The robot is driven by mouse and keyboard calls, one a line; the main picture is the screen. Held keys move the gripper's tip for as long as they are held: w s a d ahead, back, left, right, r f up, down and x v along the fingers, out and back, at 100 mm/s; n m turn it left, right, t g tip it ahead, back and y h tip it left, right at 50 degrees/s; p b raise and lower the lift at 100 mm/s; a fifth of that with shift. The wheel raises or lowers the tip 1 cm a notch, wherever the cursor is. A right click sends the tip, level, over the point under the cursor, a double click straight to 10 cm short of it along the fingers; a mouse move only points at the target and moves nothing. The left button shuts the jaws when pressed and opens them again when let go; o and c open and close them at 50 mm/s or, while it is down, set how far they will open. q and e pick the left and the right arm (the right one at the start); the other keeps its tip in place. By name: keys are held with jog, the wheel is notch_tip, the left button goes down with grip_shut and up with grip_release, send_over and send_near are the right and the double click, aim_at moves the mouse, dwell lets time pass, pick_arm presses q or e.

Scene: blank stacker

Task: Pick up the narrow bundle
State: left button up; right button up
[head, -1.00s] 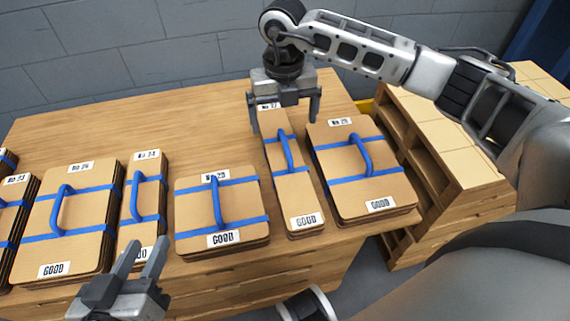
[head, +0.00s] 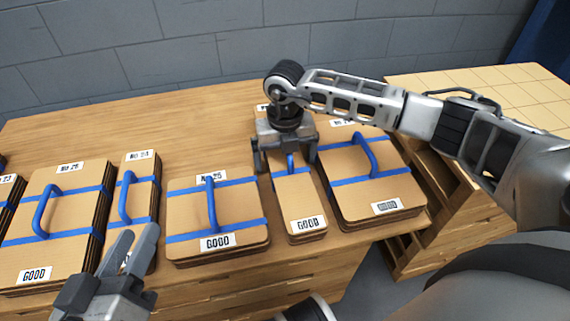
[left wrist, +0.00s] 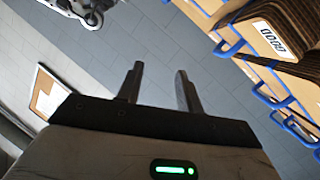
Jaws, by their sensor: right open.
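A narrow cardboard bundle (head: 297,199) with blue straps, a blue handle and a GOOD label lies on the wooden table, between two wider bundles. My right gripper (head: 285,163) is open above it, its two fingers at either side of the bundle near the handle. The gripper hides the bundle's far half and part of the handle. Another narrow bundle (head: 145,172) lies further left, its near end partly hidden by my left gripper (head: 136,234). The left gripper is open and empty; its parted fingers also show in the left wrist view (left wrist: 160,80).
Wide bundles stand close on both sides: one on the left (head: 190,205) and one on the right (head: 385,192). Another wide bundle (head: 75,205) lies further left. The table's back left (head: 90,130) is bare. A wooden pallet stack (head: 490,95) stands at the right.

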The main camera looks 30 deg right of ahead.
jog(key=shift+r, duration=0.1)
jog(key=c, duration=1.2)
jog(key=shift+o, duration=0.2)
jog(key=shift+r, duration=0.15)
